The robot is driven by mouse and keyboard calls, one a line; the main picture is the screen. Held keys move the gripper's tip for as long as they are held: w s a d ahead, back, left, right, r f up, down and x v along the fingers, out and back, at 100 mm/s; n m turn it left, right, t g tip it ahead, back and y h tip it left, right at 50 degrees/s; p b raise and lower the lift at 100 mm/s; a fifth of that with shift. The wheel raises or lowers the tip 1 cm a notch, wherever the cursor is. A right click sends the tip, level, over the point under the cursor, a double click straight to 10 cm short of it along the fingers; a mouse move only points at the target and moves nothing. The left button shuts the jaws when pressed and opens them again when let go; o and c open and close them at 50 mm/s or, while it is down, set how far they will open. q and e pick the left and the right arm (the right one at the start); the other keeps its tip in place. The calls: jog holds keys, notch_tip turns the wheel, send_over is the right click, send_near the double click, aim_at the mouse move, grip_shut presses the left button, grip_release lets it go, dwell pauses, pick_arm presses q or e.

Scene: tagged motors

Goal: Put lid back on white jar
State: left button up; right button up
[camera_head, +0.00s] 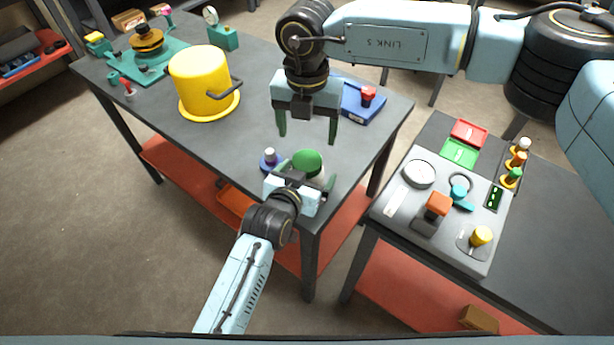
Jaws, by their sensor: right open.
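A round green lid (308,162) shows near the front right corner of the dark table. It appears to sit on top of the white jar (320,178), of which only a pale sliver shows below it. My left gripper (300,176) reaches in from below and covers most of the jar. One green finger shows at the jar's right side. The other is hidden, so I cannot tell whether the jaws hold the jar. My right gripper (308,133) points down, open and empty, above and behind the lid.
A large yellow pot (200,78) stands left. The table (185,135) is clear in front of the pot. A control panel (410,215) sits on another table.

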pick_arm(q)
jog(key=c, duration=2)
pick_arm(e)
jog(key=shift+n, duration=0.3)
jog(key=n, duration=1.5)
jog(key=shift+n, duration=0.3)
jog(key=n, duration=0.5)
jog(key=shift+n, duration=0.3)
jog(key=n, duration=0.9)
jog(key=shift+n, duration=0.3)
